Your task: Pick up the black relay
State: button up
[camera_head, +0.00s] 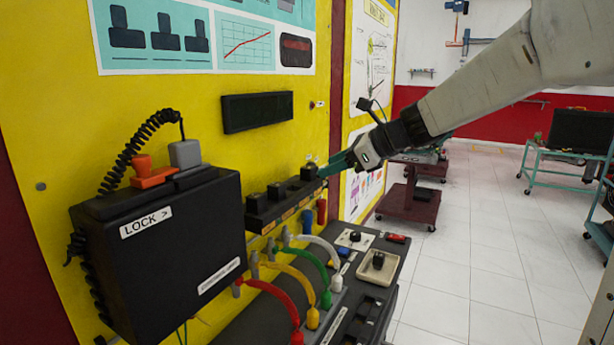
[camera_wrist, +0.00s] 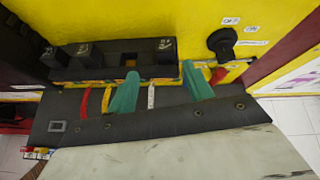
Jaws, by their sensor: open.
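Several small black blocks that look like relays sit in a row on a black holder (camera_head: 290,204) on the yellow panel. The black relay nearest my gripper (camera_head: 309,172) is at the holder's right end. In the wrist view, the same holder (camera_wrist: 108,70) runs along the upper left, with a black relay (camera_wrist: 165,44) at its right end. My gripper (camera_head: 332,166) is beside that end in the head view. Its teal fingers are apart and empty in the wrist view (camera_wrist: 160,72), with their tips close to the holder's front edge. I cannot tell whether they touch it.
A black box marked LOCK (camera_head: 160,250) is at the left. Coloured cables (camera_head: 318,262) arch over a dark console (camera_head: 350,305) below the holder. A round black fitting (camera_wrist: 222,42) sticks out of the yellow panel. The tiled floor (camera_head: 470,230) at right is open.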

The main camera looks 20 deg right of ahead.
aim_at(312, 168)
jog(key=w+a+f, duration=0.1)
jog(key=w, duration=0.1)
jog(key=w+a+m, duration=0.1)
jog(key=a, duration=0.1)
jog(key=w+a+f+m, duration=0.1)
jog(key=w, duration=0.1)
jog(key=shift+w+a+f, duration=0.3)
jog(key=shift+w+a, duration=0.05)
jog(key=c, duration=1.1)
